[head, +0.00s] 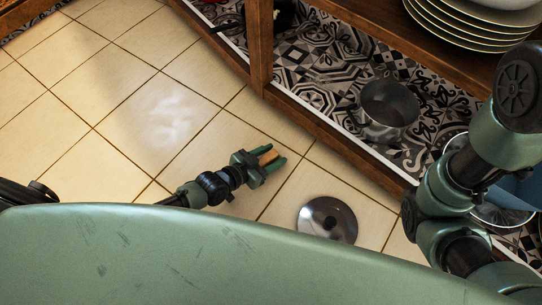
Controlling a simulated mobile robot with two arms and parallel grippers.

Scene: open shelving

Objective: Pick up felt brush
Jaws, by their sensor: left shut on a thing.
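My left gripper (272,157) is low over the tiled floor, in the middle of the head view. It is shut on a small orange-brown piece, which I take to be the felt brush (268,157). Only a little of the brush shows between the green fingers, and the rest is hidden by the gripper. My right arm fills the right side of the view, but its gripper does not show.
A round metal lid with a dark knob (327,220) lies on the floor right of my left gripper. A metal pot (388,109) stands on the low patterned shelf (325,65). Stacked plates (465,30) sit on the shelf above. Floor tiles at left are clear.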

